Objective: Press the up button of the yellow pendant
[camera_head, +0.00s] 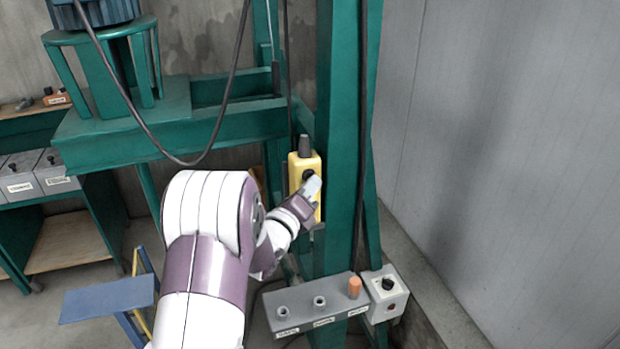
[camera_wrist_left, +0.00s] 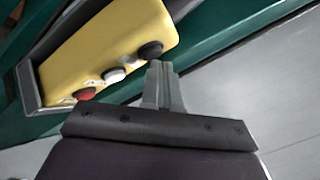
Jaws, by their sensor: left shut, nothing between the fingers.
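The yellow pendant (camera_head: 303,162) hangs upright against the green column in the head view. In the left wrist view the pendant (camera_wrist_left: 95,48) shows a black button (camera_wrist_left: 150,50), a white button (camera_wrist_left: 113,76) and a red button (camera_wrist_left: 84,94) in a row. I cannot read which one is marked up. My left gripper (camera_head: 313,185) is shut and empty at the front of the pendant. In the left wrist view its fingertips (camera_wrist_left: 157,66) are right beside the black button; I cannot tell whether they touch it. My right gripper is not in view.
The green column (camera_head: 340,130) stands directly behind the pendant. A grey box with sockets and an orange plug (camera_head: 354,287) sits below, next to a switch box (camera_head: 387,290). A dark cable (camera_head: 225,110) loops at the upper left. A grey wall (camera_head: 500,150) fills the right.

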